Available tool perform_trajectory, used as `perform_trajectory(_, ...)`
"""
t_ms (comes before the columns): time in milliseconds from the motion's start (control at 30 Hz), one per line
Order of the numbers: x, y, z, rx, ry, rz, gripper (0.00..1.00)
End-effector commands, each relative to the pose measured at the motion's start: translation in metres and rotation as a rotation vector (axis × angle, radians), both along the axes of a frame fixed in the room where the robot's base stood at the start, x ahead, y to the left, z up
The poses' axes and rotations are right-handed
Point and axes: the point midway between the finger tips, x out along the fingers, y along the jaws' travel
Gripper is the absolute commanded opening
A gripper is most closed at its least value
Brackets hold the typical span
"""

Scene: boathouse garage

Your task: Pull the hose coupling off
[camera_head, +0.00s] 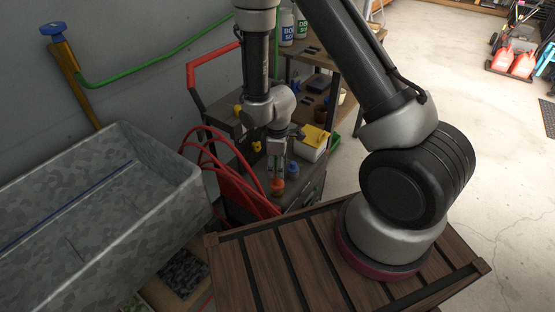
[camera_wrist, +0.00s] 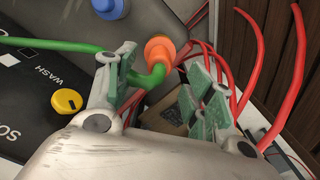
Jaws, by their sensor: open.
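The hose coupling (camera_wrist: 160,48) is an orange collar in the wrist view, joined to the bent end of a green hose (camera_wrist: 50,44). It also shows as a small orange piece in the head view (camera_head: 277,187), just below my fingers. My gripper (camera_wrist: 160,62) is open, its two green-grey fingers spread either side of the hose bend, with the coupling just beyond the tips. In the head view my gripper (camera_head: 277,176) points down over the coupling. I cannot tell whether a finger touches the hose. The coupling's joint with the dark panel is partly hidden.
The dark panel has a yellow knob (camera_wrist: 67,101) left of the fingers and a blue cap (camera_wrist: 110,6) beyond. Red hoses (camera_wrist: 245,75) loop close at right. A grey trough (camera_head: 175,165) stands left, and a shelf with bottles (camera_head: 287,28) behind. Open floor lies right.

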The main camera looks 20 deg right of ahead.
Motion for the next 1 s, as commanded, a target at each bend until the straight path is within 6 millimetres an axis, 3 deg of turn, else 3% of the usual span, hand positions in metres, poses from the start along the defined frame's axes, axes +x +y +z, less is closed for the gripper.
perform_trajectory(300, 0.0, 0.0, -0.047, 0.001, 0.003, -0.003, 0.53)
perform_trajectory(667, 0.0, 0.0, -0.055, 0.0, 0.001, -0.003, 0.53)
perform_trajectory(700, 0.0, 0.0, -0.055, 0.0, 0.001, -0.003, 0.51)
perform_trajectory(1000, 0.0, 0.0, -0.055, 0.0, 0.001, -0.003, 0.0)
